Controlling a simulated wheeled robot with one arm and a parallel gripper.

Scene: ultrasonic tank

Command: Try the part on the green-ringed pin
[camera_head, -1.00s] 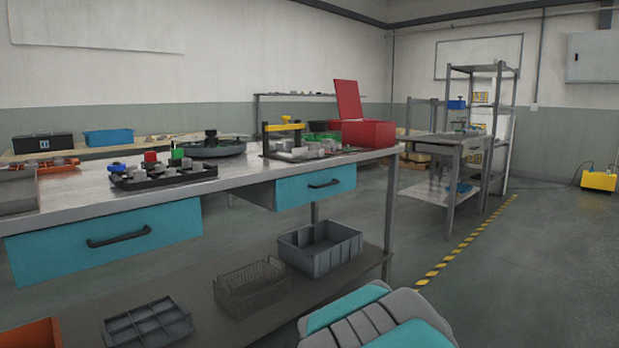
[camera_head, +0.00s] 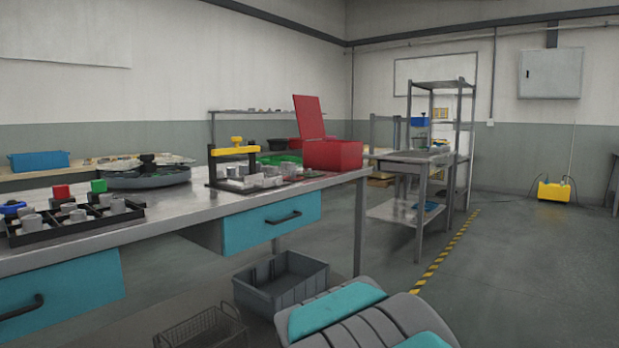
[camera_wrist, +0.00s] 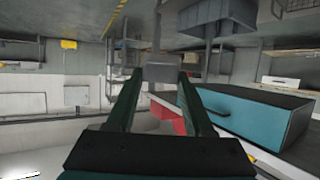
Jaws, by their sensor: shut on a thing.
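My gripper (camera_wrist: 161,80) shows in the wrist view, its two dark fingers shut on a small grey part (camera_wrist: 161,71). The part hides what lies straight behind it. Neither gripper nor part shows in the head view. A black rack (camera_head: 75,228) with grey cylindrical pieces stands on the bench at the left of the head view. A green block (camera_head: 98,186), a red block (camera_head: 61,192) and a blue knob (camera_head: 12,207) are on it. I cannot make out a green-ringed pin.
The metal bench (camera_head: 180,211) carries a yellow-barred fixture (camera_head: 234,151) and an open red box (camera_head: 333,154). Teal drawers (camera_head: 272,222) hang under it. A grey crate (camera_head: 281,284) is below. Open floor (camera_head: 510,270) lies right, past a striped line (camera_head: 436,262).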

